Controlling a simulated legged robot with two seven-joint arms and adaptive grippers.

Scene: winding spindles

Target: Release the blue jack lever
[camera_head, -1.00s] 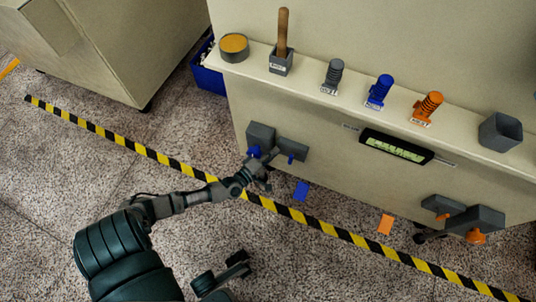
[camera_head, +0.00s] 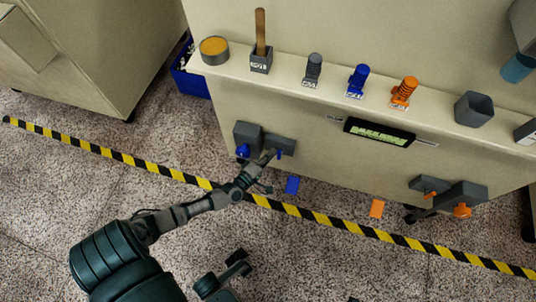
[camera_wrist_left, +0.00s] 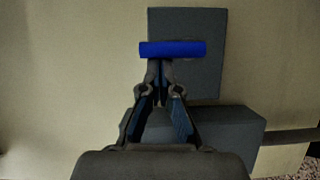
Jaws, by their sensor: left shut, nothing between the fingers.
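The blue jack lever (camera_head: 279,155) is a short blue bar on the grey block (camera_head: 281,143) on the front of the bench. In the left wrist view the lever (camera_wrist_left: 173,48) lies across the picture in front of a grey plate (camera_wrist_left: 199,80). My left gripper (camera_head: 269,156) is at the lever, coming from the lower left. In the left wrist view my gripper (camera_wrist_left: 160,64) is shut and empty, with its fingertips just below the bar. I cannot tell whether they touch it.
A blue knob (camera_head: 243,151) sits left of the lever. An orange knob (camera_head: 462,210) and a similar grey unit (camera_head: 462,195) are at the right. Striped tape (camera_head: 300,216) crosses the floor.

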